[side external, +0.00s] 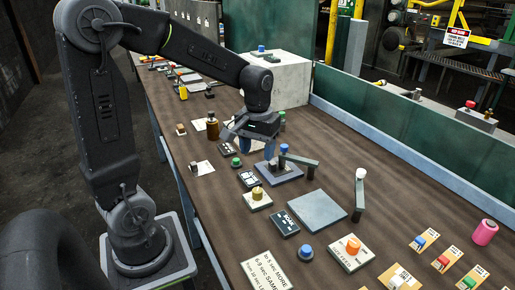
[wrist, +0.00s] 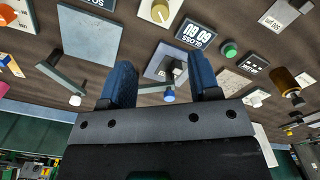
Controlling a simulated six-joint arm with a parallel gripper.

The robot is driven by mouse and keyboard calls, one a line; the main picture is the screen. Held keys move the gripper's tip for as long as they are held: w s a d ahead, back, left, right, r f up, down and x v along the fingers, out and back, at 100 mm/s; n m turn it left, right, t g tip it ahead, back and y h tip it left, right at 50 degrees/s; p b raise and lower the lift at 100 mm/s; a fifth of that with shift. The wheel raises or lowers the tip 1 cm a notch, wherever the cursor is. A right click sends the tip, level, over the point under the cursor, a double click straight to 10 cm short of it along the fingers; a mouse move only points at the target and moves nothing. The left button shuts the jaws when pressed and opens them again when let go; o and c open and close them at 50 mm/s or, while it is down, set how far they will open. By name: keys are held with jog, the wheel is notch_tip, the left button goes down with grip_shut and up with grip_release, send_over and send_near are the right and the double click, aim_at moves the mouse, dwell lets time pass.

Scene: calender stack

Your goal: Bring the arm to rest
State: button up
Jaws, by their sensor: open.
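My gripper (side external: 256,150) hangs over the table in the side external view, pointing down, above and just behind a dark square base with a blue-knobbed lever (side external: 283,150). In the wrist view its two blue fingers stand apart with nothing held between them (wrist: 160,75). The blue knob (wrist: 169,96) shows between and beyond the fingers there, apart from them as far as I can tell. The exact height of the fingertips above the table is hard to judge.
A grey square plate (side external: 317,211) and a white-knobbed lever (side external: 359,195) lie to the right. A brown bottle (side external: 212,127) stands to the left. A yellow-knobbed block (side external: 257,197) is in front. A large pale block (side external: 281,80) stands behind. Green panels (side external: 430,140) edge the table.

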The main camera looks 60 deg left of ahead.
jog(key=s+d+r+m+t, duration=0.5)
jog(key=s+d+r+m, duration=0.2)
jog(key=s+d, duration=0.4)
jog(key=shift+t, duration=0.3)
